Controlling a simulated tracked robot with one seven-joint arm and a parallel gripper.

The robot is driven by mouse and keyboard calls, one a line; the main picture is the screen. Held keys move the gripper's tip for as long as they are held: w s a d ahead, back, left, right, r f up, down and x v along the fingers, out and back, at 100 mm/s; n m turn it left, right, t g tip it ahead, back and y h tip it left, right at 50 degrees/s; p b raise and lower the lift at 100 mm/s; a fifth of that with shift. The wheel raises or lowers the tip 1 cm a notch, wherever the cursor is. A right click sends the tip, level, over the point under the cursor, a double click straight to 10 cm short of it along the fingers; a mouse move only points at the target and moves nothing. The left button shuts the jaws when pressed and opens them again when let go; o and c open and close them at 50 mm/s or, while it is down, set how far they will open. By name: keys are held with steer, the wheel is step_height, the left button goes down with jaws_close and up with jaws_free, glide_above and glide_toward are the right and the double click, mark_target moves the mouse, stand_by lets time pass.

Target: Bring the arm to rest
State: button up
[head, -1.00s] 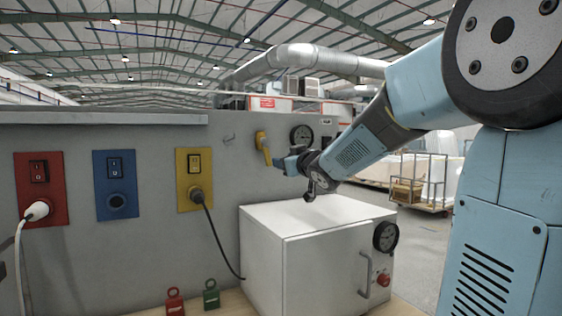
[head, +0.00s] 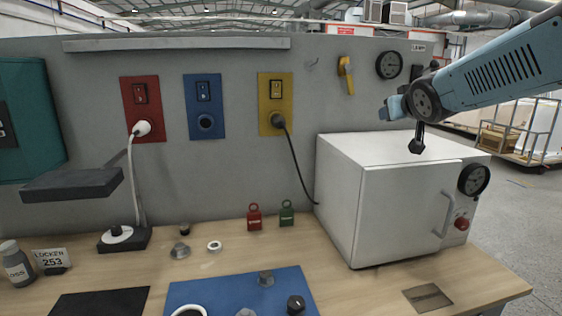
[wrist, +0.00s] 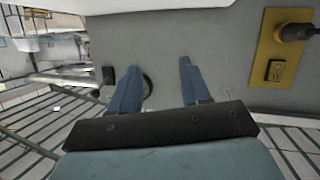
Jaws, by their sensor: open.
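My gripper (head: 385,111) is above the white box oven (head: 342,205) on the bench, in front of the grey panel wall. In the wrist view its two blue fingers (wrist: 158,80) stand apart with nothing between them. The arm reaches in from the right edge of the head view. The gripper is clear of the oven top. A round dark gauge is partly hidden behind one finger in the wrist view.
Padlocks and small parts lie on the bench (head: 220,280). Open floor lies right.

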steer(key=s+a+f+g, duration=0.1)
steer(key=s+f+g, duration=0.2)
steer(key=s, duration=0.5)
steer(key=s+a+f+g, duration=0.2)
steer(key=s+f+g, duration=0.1)
steer(key=s+f, duration=0.3)
steer(key=s+a+f+m+g+y, duration=0.1)
steer(key=s+f, duration=0.4)
steer(key=s, duration=0.6)
steer(key=shift+a+g, duration=0.7)
steer(key=shift+g, duration=0.2)
